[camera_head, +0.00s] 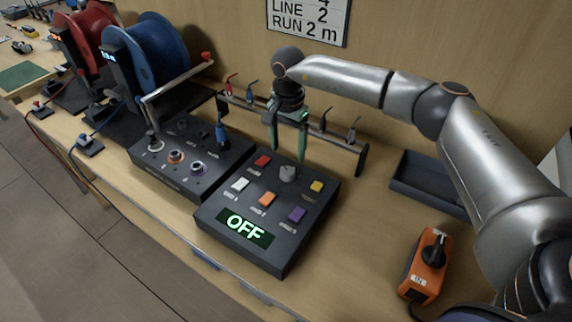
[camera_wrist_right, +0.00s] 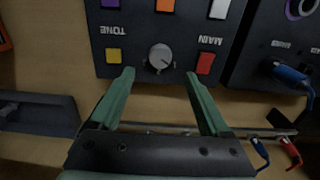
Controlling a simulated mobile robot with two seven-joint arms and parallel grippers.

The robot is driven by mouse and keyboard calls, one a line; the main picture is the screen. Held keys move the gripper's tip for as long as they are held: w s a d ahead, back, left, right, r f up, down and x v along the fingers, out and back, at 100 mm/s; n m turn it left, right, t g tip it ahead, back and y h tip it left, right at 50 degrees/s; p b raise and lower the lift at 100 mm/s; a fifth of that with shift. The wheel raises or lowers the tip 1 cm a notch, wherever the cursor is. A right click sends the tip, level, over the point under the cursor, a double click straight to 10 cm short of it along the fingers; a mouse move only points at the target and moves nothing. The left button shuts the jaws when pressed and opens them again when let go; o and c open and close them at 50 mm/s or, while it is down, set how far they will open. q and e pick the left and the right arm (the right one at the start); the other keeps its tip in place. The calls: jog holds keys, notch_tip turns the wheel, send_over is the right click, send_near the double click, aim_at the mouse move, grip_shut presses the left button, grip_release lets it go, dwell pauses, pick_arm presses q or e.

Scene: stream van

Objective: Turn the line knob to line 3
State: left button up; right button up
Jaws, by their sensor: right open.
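The black control box (camera_head: 230,207) stands on the bench, with a green display reading OFF (camera_head: 249,229). A round grey knob (camera_head: 288,174) sits on its top among coloured buttons; it is the likely line knob. In the right wrist view the knob (camera_wrist_right: 160,57) shows a small dark pointer mark. My right gripper (camera_head: 289,150) is open, pointing down behind the knob. In the wrist view its green fingers (camera_wrist_right: 159,76) are spread to either side, with the knob just beyond their tips and not between them. My left gripper is out of view.
A second black box with sockets (camera_head: 180,170) stands at left, near the blue reel (camera_head: 155,50) and red reel (camera_head: 90,35). A rack (camera_head: 340,145) with plugs runs behind. An empty dark tray (camera_head: 425,180) and an orange box with a black knob (camera_head: 428,265) are at right.

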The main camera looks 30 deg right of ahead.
aim_at(287, 171)
notch_tip(287, 171, down, 8)
jog(key=shift+r+p, duration=0.25)
jog(key=shift+p, duration=0.1)
jog(key=shift+c, duration=0.3)
grip_shut()
